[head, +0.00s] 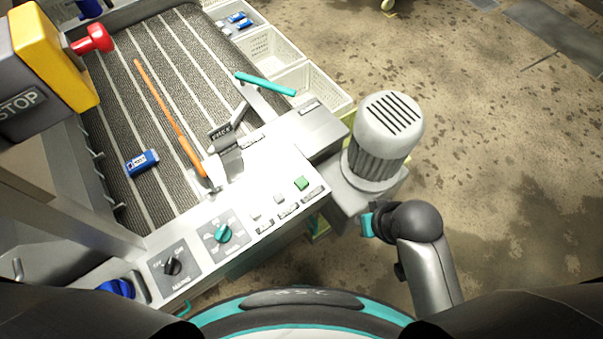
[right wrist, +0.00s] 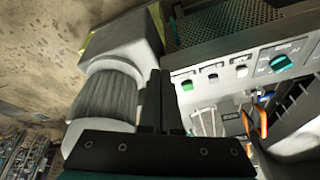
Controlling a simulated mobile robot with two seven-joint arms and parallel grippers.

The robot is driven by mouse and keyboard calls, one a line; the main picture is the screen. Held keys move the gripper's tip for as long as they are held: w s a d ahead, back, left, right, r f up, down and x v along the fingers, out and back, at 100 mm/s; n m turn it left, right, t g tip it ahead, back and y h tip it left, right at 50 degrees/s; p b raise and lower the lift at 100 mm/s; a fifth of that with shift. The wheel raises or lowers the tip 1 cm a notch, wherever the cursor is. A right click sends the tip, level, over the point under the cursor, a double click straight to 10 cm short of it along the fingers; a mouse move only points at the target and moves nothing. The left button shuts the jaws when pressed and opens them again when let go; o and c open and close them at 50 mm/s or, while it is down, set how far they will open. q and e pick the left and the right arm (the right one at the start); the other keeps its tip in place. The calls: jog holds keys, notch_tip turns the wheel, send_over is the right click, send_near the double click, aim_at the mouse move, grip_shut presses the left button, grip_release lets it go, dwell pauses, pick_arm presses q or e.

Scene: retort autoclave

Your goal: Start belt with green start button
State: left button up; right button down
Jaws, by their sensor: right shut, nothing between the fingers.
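The green start button (head: 301,183) sits on the pale control panel (head: 262,183) in the head view, at the right end of a short row of buttons. It also shows in the right wrist view (right wrist: 187,86), just right of the fingers. My right gripper (head: 368,224) is beside the panel's right end, below the motor in the picture and apart from the button. In the right wrist view its dark fingers (right wrist: 160,98) are together with nothing between them. The ribbed conveyor belt (head: 160,75) lies behind the panel. My left gripper is not in view.
A grey finned motor (head: 385,132) stands between the panel's right end and open floor. A red emergency knob (head: 94,39) on a yellow box is at upper left. A blue packet (head: 141,162) and an orange-handled tool (head: 165,115) lie on the belt. White crates (head: 312,88) line its far side.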

jog(key=w+a+r+y+p, duration=0.1)
jog(key=w+a+r+y, duration=0.1)
jog(key=w+a, duration=0.2)
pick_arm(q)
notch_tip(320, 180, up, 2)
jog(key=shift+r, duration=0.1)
pick_arm(e)
jog(key=m+t+y, duration=0.2)
jog(key=t+y, duration=0.1)
send_over(304, 185)
notch_tip(304, 185, down, 2)
jog(key=shift+a+f, duration=0.1)
jog(key=shift+f, duration=0.1)
notch_tip(304, 185, down, 8)
jog(key=b, duration=0.7)
jog(key=shift+s+r+b, duration=0.1)
jog(key=shift+r+b, duration=0.15)
jog(key=shift+b, duration=0.15)
pick_arm(q)
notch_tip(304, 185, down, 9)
jog(key=shift+b, duration=0.35)
pick_arm(e)
jog(key=shift+f, duration=0.55)
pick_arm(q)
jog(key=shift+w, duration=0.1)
pick_arm(e)
jog(key=shift+f, duration=0.1)
jog(key=shift+f, duration=0.3)
